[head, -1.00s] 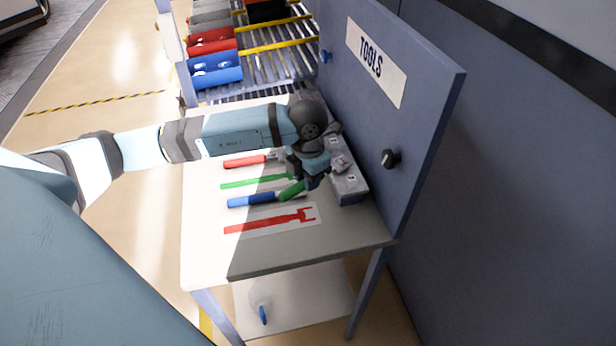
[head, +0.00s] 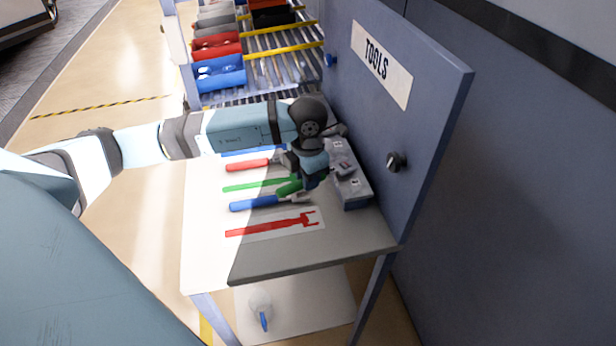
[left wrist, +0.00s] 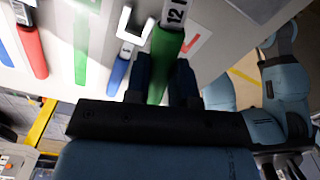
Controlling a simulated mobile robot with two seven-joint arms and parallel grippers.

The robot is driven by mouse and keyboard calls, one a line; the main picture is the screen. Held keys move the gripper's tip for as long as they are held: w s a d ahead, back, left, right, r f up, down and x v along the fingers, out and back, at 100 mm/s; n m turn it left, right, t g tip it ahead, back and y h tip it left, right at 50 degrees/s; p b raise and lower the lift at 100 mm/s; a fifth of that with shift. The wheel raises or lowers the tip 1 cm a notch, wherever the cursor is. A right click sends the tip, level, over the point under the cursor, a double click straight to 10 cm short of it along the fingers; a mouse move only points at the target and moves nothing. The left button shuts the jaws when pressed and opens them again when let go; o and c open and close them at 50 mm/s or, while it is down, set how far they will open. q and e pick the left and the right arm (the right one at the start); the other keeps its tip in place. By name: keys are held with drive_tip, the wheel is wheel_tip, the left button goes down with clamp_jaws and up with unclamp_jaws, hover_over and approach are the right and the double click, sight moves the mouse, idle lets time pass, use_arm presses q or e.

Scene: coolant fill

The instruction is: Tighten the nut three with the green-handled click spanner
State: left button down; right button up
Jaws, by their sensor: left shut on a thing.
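My left gripper (head: 308,178) is shut on the green-handled spanner (head: 289,187) and holds it over the tool table, close to the grey box. In the left wrist view the green handle (left wrist: 166,58) stands between the two dark fingers (left wrist: 165,82), with a tag reading 12 at its upper end. The spanner's head is not clear in either view. A green outline (head: 245,185) lies bare on the table beside it. Nut three does not show in any view. My right gripper is not in view.
A blue-handled spanner (head: 255,203) and a red-handled one (head: 247,165) lie on the table (head: 330,240). A red spanner outline (head: 270,226) is empty. The numbered grey box (head: 352,190) stands against the upright TOOLS panel (head: 435,110). Bins (head: 220,75) sit on rollers behind.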

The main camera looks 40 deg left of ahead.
use_arm(q)
drive_tip(key=shift+w+a+m+b, duration=0.35)
drive_tip(key=shift+a+m+b, duration=0.3)
drive_tip(key=shift+m+b, duration=0.05)
idle(0.3)
drive_tip(key=shift+w+a+m+b, duration=0.4)
drive_tip(key=shift+a+m+b, duration=0.15)
drive_tip(key=shift+m+b, duration=0.25)
drive_tip(key=shift+w+a+m+b, duration=0.5)
drive_tip(key=shift+a+m+b, duration=0.05)
drive_tip(key=shift+m+b, duration=0.25)
